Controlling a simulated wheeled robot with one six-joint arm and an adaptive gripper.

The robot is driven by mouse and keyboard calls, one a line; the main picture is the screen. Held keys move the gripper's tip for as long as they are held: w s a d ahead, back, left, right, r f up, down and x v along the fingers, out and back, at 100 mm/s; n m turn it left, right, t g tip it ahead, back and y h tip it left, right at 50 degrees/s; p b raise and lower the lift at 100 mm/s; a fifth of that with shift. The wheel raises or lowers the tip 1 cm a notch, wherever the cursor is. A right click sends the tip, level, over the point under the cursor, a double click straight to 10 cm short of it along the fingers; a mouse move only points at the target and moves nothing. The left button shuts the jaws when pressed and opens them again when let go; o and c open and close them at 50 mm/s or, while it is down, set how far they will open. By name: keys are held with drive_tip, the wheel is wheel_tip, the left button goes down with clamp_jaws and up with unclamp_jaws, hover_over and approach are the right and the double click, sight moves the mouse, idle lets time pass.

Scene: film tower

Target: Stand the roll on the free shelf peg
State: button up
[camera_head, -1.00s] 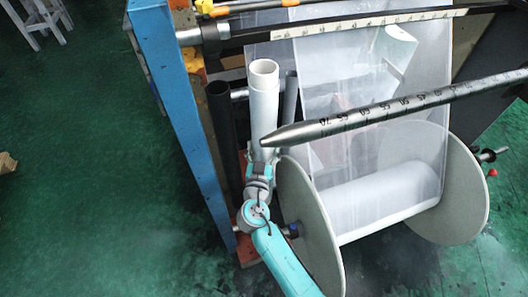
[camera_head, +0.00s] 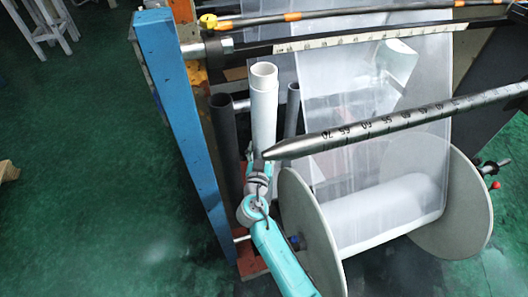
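The roll (camera_head: 264,120) is a white, upright tube with an open top and a slightly narrower upper end. It stands between two dark upright tubes, one at its left (camera_head: 223,140) and one at its right (camera_head: 292,98). My gripper (camera_head: 260,168) is at the roll's lower end, on the near side. Its fingers are small and partly hidden, so I cannot tell whether they are closed on the roll. The roll's bottom is hidden behind my gripper. A reddish shelf (camera_head: 251,267) shows low down beside my arm. No bare peg is clearly visible.
A pointed metal shaft (camera_head: 390,123) with a number scale reaches close to the roll from the right. A large film reel (camera_head: 312,235) stands right of my arm. A blue post (camera_head: 180,120) rises at the left.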

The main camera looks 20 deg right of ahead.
drive_tip(key=shift+w+d+f, duration=0.15)
drive_tip(key=shift+w+f, duration=0.15)
drive_tip(key=shift+w, duration=0.45)
drive_tip(key=shift+s, duration=0.2)
drive_tip(key=shift+f, duration=0.15)
